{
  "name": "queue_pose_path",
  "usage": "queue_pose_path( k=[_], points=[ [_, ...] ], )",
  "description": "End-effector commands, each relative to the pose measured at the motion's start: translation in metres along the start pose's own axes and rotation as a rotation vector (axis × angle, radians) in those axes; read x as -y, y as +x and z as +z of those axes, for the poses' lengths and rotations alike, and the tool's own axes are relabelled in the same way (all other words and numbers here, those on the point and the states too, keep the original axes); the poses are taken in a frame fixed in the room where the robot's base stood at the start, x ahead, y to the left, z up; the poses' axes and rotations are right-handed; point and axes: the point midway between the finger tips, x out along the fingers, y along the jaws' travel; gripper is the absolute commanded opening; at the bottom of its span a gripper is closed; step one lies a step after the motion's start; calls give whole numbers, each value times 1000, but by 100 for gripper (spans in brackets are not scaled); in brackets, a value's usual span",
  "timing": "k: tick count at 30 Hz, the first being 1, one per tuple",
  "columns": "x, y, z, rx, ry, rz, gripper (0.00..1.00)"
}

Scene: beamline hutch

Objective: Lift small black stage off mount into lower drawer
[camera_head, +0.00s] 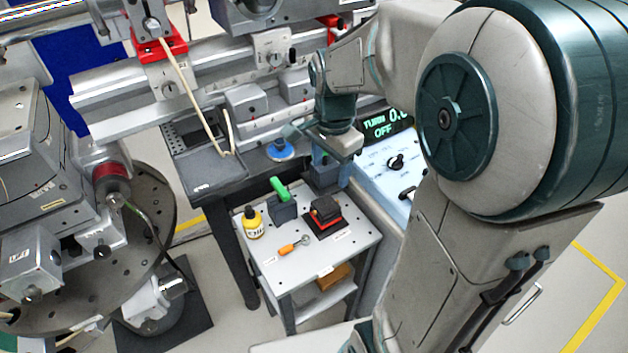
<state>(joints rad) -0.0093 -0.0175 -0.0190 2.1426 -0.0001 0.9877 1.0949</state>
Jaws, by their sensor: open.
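A small black block with a red layer (325,209) sits on a dark square base on top of the white cart (352,243); it looks like the small black stage on its mount. My gripper (328,168) is above the back edge of the cart, behind the block and apart from it. Its fingers point down, are open, and no held thing shows between them. Dark shapes around the fingertips make their exact edges hard to tell. No open lower drawer can be made out; a pale flat surface (290,346) shows at the bottom edge, partly hidden by my arm.
A yellow bottle (253,224), a green-handled dark block (283,205) and an orange-handled tool (292,246) share the cart top. A brown box (333,276) is on the shelf below. A control panel (385,165) stands right; rails (200,85) run behind.

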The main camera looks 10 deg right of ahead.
Motion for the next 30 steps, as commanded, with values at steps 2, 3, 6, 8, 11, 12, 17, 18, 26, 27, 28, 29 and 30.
queue_pose_path(
  k=[2,3,6,8,11,12,17,18,26,27,28,29,30],
  points=[
    [8,12,-4,7,78,15,60],
    [11,14,-6,9,108,20,60],
    [14,22,-7,12,148,28,60],
    [14,30,-7,13,156,31,60],
    [13,49,-6,13,156,32,60],
    [13,58,-6,13,155,32,60],
    [13,87,-5,13,154,31,60],
    [13,92,-5,13,153,30,60],
    [12,111,-5,12,152,29,60],
    [12,117,-5,12,153,30,60],
    [12,122,-5,13,153,31,60],
    [12,127,-5,13,153,32,60],
    [12,134,-5,13,153,31,60]
  ],
)
